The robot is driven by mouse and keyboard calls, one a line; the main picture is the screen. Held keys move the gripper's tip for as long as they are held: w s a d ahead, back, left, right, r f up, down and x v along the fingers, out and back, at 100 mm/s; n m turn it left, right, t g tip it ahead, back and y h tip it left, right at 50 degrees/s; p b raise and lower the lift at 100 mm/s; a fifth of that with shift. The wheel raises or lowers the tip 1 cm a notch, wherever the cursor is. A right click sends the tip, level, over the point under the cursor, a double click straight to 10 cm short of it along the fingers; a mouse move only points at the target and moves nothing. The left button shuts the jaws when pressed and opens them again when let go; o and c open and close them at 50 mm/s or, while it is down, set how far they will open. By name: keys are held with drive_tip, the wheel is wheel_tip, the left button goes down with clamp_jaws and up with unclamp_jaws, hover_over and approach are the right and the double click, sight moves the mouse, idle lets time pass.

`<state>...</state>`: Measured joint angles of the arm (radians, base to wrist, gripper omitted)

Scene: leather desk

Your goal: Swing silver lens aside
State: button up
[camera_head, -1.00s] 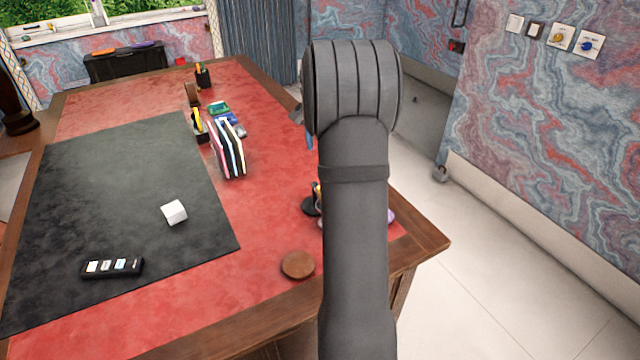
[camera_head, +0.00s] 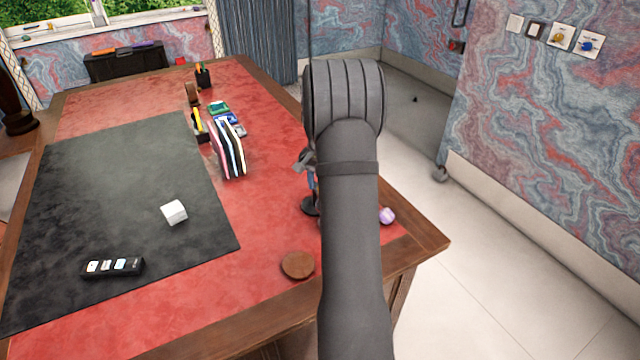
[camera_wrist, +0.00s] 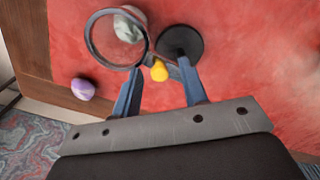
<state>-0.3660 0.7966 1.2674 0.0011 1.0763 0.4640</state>
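In the wrist view, the silver lens (camera_wrist: 104,42) is a round, clear glass in a thin silver ring, at upper left. A greenish-white rounded object (camera_wrist: 130,24) shows beyond and partly through it. A black round base (camera_wrist: 180,42) lies right of the ring; it also shows in the head view (camera_head: 309,207). A yellow knob (camera_wrist: 159,71) sits between ring and base. My gripper (camera_wrist: 161,66) has its two blue fingers apart, either side of the knob. Its left fingertip is close to the ring's lower edge; contact is unclear. My arm hides most of this in the head view.
A purple-and-white ball-like object (camera_head: 387,215) lies near the right desk edge. A brown wooden disc (camera_head: 298,265) is near the front edge. A white cube (camera_head: 173,212) and black remote (camera_head: 112,267) lie on the dark mat. Upright folders (camera_head: 229,150) stand mid-desk.

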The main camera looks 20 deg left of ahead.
clamp_jaws()
drive_tip(key=shift+a, duration=0.1)
drive_tip(key=shift+s+a+m, duration=0.1)
drive_tip(key=shift+a+m, duration=0.6)
drive_tip(key=shift+m, duration=1.45)
drive_tip(key=shift+s+a+m, duration=0.1)
drive_tip(key=shift+a+m, duration=0.65)
drive_tip(key=shift+m, duration=1.45)
drive_tip(key=shift+s+a+m, duration=0.1)
drive_tip(key=shift+a+m, duration=0.6)
drive_tip(key=shift+m, duration=1.45)
